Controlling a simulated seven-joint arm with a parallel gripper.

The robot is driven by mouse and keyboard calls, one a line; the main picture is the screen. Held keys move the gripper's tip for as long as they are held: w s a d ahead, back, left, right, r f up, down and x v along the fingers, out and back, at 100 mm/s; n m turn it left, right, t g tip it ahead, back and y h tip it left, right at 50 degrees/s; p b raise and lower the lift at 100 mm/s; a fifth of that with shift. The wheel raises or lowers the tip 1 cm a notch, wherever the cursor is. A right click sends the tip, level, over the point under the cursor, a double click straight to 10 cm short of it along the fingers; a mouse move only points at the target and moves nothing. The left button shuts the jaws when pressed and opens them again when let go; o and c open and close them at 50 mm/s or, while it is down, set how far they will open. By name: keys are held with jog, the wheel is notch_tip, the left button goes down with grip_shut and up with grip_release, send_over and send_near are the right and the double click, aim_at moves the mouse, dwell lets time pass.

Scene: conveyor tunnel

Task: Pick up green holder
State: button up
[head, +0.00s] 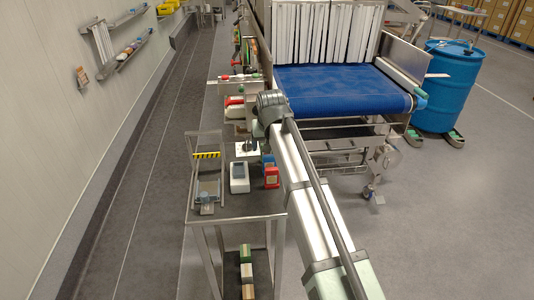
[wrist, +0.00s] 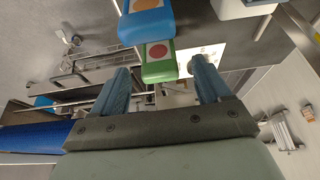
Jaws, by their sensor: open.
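The green holder (wrist: 158,70) is a small green box with a red dot on its pale face. In the wrist view it lies between the fingertips in the picture, nearer the left finger, with no clear contact. My gripper (wrist: 161,66) is open, with one blue-grey finger on each side and nothing held. A blue holder with an orange face (wrist: 146,24) sits beside the green one, toward the top of the wrist view. In the head view I cannot make out the green holder; my arm covers that part of the bench.
The narrow bench (head: 232,208) carries a red holder (head: 271,178), a white handheld device (head: 239,178) and a metal stand with a yellow-black striped bar (head: 207,156). A conveyor with a blue belt (head: 340,90) stands right of my arm. A blue drum (head: 449,85) is farther right.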

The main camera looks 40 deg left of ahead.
jog(key=shift+x, duration=1.9)
jog(key=shift+w+r, duration=0.1)
jog(key=c, duration=1)
